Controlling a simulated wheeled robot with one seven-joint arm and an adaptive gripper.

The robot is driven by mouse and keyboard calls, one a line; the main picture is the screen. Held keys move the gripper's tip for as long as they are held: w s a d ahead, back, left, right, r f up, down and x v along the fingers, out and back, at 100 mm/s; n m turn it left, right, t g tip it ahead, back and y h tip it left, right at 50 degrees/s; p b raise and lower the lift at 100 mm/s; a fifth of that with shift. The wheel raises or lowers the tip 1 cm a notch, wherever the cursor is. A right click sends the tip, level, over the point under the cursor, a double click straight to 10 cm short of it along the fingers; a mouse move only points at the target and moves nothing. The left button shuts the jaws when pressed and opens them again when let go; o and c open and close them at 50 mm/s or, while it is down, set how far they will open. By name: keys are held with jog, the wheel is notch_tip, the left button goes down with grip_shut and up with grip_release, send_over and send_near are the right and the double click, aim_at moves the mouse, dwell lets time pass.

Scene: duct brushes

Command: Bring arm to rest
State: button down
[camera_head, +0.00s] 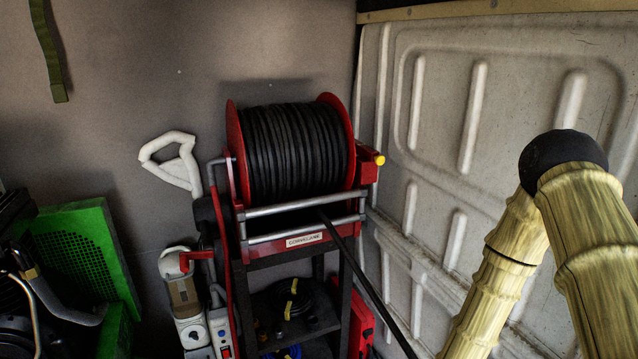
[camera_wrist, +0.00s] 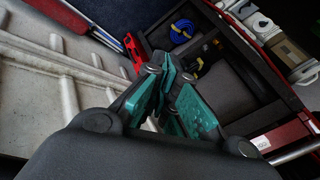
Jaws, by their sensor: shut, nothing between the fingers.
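My gripper (camera_wrist: 172,80) shows in the wrist view, dark with teal finger pads. Its fingers are together with nothing held between them. In the head view my arm (camera_head: 585,225) stands at the right, with yellow, bamboo-like links and a black rounded joint at the top. The gripper itself is not visible in the head view.
A red-framed reel (camera_head: 295,155) wound with black hose stands mid-view, above a shelf with coiled cables. A green machine part (camera_head: 85,255) is at the left. A ribbed pale wall panel (camera_head: 440,130) is behind my arm. A blue coil (camera_wrist: 182,31) shows beyond the gripper.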

jog(key=s+d+f+n+g+h, duration=0.1)
jog(key=s+f+n+g, duration=0.1)
jog(key=s, duration=0.8)
jog(key=s+d+f+n+g+h, duration=0.1)
jog(key=s+f, duration=0.3)
jog(key=s, duration=0.6)
jog(key=s+d+f+n+g+h, duration=0.1)
jog(key=s+d+f+n+g, duration=0.1)
jog(key=s, duration=0.8)
jog(key=shift+s+d+f+n+g+b, duration=0.15)
jog(key=shift+s+f+n+g+b, duration=0.2)
jog(key=shift+f+g, duration=0.4)
jog(key=shift+w, duration=0.15)
